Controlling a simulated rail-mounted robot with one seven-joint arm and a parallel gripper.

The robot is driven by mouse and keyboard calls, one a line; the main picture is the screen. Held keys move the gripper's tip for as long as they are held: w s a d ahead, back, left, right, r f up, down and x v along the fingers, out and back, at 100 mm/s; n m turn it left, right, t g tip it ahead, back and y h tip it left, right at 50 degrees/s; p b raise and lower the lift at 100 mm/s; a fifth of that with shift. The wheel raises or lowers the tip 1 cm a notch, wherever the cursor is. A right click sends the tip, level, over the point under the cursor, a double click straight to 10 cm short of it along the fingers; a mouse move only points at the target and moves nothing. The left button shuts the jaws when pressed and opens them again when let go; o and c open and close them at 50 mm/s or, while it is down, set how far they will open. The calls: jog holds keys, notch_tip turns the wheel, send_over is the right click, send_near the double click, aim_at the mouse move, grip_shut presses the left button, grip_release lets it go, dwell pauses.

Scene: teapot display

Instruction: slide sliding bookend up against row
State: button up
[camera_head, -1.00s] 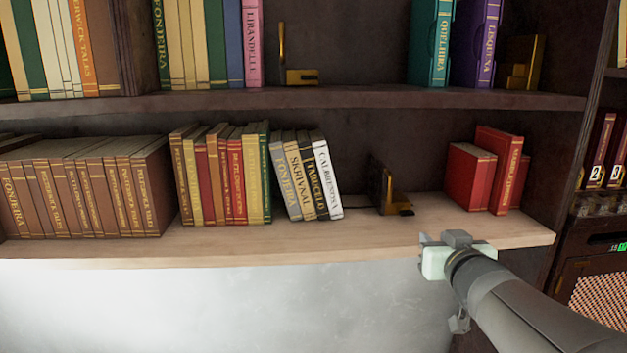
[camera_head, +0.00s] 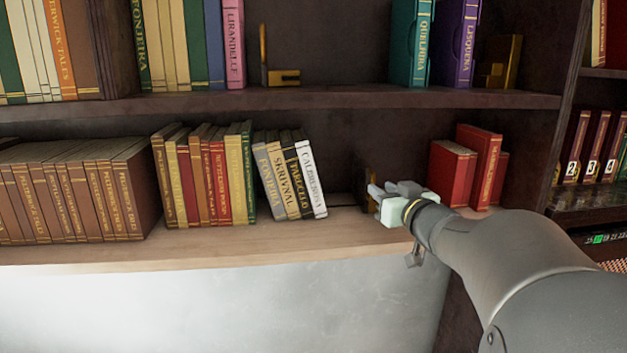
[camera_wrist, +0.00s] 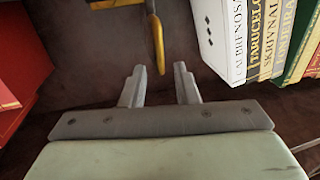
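The sliding bookend (camera_head: 363,184), a dark plate with gold parts, stands on the lower shelf and is partly hidden behind my gripper (camera_head: 381,189). In the wrist view its gold edge (camera_wrist: 157,45) shows just beyond my fingertips (camera_wrist: 159,70), lined up with the space between them. The fingers are apart with nothing between them. The row of books (camera_head: 200,180) stands left of the bookend. Its right end is several leaning pale and dark volumes, last a white book (camera_head: 312,180), also in the wrist view (camera_wrist: 218,35). A gap separates it from the bookend.
Red books (camera_head: 465,170) stand right of the bookend, close to my gripper; they show at the left in the wrist view (camera_wrist: 18,65). The upper shelf (camera_head: 330,100) runs above. The light shelf front (camera_head: 310,235) is bare.

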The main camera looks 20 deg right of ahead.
aim_at(373, 178)
jog(key=w, duration=0.5)
jog(key=shift+w+a, duration=0.15)
grip_shut()
